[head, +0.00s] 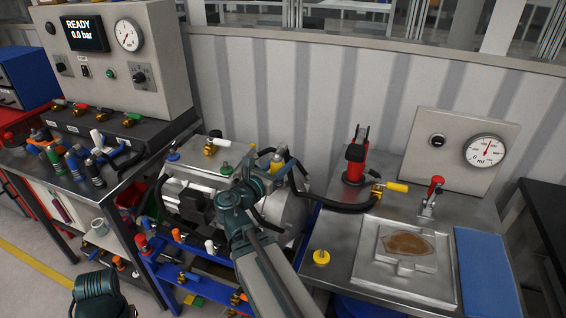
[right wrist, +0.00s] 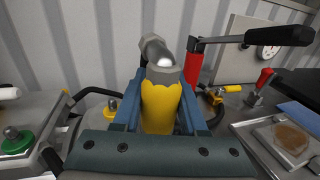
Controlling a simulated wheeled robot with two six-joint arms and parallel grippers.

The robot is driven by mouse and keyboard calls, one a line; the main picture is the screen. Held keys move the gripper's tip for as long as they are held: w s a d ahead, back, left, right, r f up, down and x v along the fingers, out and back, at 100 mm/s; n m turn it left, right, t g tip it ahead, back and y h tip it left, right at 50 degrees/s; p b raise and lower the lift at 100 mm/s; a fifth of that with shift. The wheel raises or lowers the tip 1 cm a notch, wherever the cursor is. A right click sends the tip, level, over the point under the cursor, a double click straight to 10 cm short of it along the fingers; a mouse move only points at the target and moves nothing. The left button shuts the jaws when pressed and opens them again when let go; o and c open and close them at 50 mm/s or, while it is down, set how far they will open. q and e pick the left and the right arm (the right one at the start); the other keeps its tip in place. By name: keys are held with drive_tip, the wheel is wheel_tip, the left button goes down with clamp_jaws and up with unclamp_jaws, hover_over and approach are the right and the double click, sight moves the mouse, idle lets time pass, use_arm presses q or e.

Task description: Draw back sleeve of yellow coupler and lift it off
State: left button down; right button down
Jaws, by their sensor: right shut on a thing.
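The yellow coupler (right wrist: 158,108) stands upright between the two blue jaws of my right gripper (right wrist: 160,95), which is shut on its sides. A metal elbow fitting (right wrist: 158,52) tops it. The coupler's lower end is hidden behind my gripper body. In the right wrist view a yellow-ringed port with a grey rounded tip (right wrist: 110,108) shows apart from the coupler, to its left. In the head view my right gripper (head: 279,172) is over the right end of the grey drive unit (head: 185,205), small and partly hidden. My left gripper is out of view.
A black hose (head: 335,206) loops right to the metal bench. There stand a red hand pump (head: 355,160), a gauge panel (head: 450,150) and a yellow cap (head: 321,257). A green-ringed port (head: 226,168) is left of my gripper. The control bench (head: 150,160) stands farther left.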

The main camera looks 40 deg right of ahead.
sight(283, 149)
drive_tip(key=shift+r+p, duration=2.3)
drive_tip(key=shift+r, duration=0.1)
